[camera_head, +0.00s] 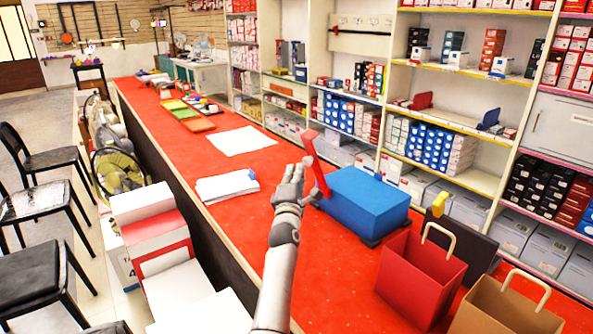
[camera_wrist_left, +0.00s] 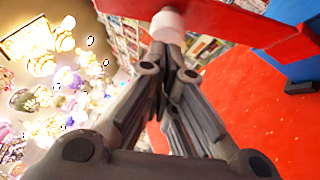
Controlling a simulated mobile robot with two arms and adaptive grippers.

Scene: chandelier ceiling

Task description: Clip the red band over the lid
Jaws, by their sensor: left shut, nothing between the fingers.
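A blue box (camera_head: 362,200) with small dark feet stands on the red counter; its smooth blue top looks closed. The red band (camera_head: 319,172) stands up steeply at the box's left end, not lying across the top. My left gripper (camera_head: 297,170) is shut and empty, just left of the band. In the left wrist view the red band (camera_wrist_left: 235,22) crosses the top, close to the closed fingertips (camera_wrist_left: 168,28); whether they touch it I cannot tell. The blue box (camera_wrist_left: 285,45) shows at the upper right there, partly cut off. My right gripper is not in view.
A red paper bag (camera_head: 420,280) and a brown paper bag (camera_head: 508,308) stand to the right of the box. White papers (camera_head: 227,186) lie left of my gripper, with a white sheet (camera_head: 242,140) farther back. Stocked shelves line the right; chairs (camera_head: 55,160) stand left.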

